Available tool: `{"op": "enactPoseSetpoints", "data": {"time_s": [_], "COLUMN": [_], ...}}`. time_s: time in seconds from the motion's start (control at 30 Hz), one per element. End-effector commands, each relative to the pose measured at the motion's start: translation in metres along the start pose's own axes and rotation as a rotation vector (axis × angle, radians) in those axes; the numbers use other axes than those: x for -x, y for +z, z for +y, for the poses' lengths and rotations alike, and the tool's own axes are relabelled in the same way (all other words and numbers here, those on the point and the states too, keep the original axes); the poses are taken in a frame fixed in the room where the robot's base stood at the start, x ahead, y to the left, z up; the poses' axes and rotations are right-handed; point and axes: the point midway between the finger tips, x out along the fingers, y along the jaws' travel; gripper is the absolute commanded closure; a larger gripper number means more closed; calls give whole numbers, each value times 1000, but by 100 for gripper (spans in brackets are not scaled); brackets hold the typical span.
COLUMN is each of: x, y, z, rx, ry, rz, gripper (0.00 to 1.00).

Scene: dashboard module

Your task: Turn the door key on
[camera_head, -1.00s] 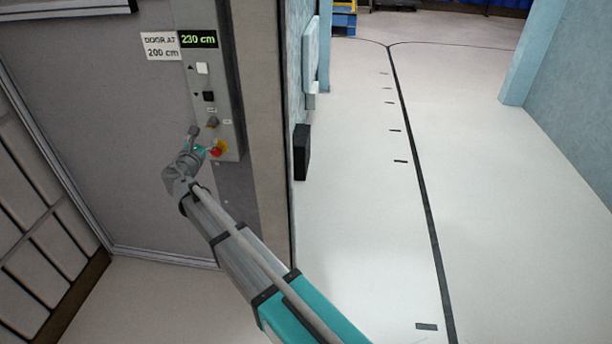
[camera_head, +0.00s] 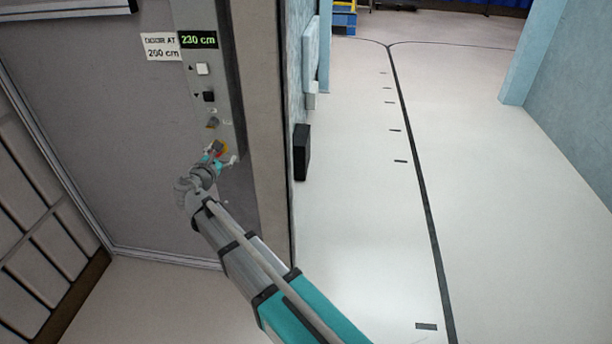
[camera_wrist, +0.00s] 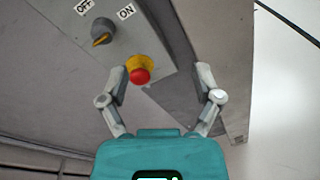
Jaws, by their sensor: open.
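The door key (camera_wrist: 103,31) is a round dark grey switch with an orange pointer, between an OFF label and an ON label (camera_wrist: 126,12) in the wrist view. The pointer is on the side away from the ON label. In the head view the key (camera_head: 212,122) sits low on the panel, above my gripper (camera_head: 217,155). My gripper (camera_wrist: 160,82) is open and empty in the wrist view. Its left fingertip is close to the red emergency button with a yellow collar (camera_wrist: 140,75); whether they touch cannot be told. The key lies beyond the fingers, up and left.
The grey panel (camera_head: 228,85) also carries a white button (camera_head: 203,69), a black button (camera_head: 209,96) and a display (camera_head: 198,39) reading 230 cm. A sign (camera_head: 160,47) reads "DOOR AT 200 cm". Open floor (camera_head: 350,250) lies to the right.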

Motion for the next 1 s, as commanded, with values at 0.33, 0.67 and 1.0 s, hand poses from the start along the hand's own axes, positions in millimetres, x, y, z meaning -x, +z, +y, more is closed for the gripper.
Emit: {"op": "enactPoseSetpoints", "data": {"time_s": [0.33, 0.67, 1.0], "x": [-17, -30, -38], "y": [11, 20, 28], "z": [-46, -90, -136], "rx": [-133, -265, -405], "ry": [-109, -216, -331], "rz": [28, 48, 62], "gripper": [18, 18, 18]}}
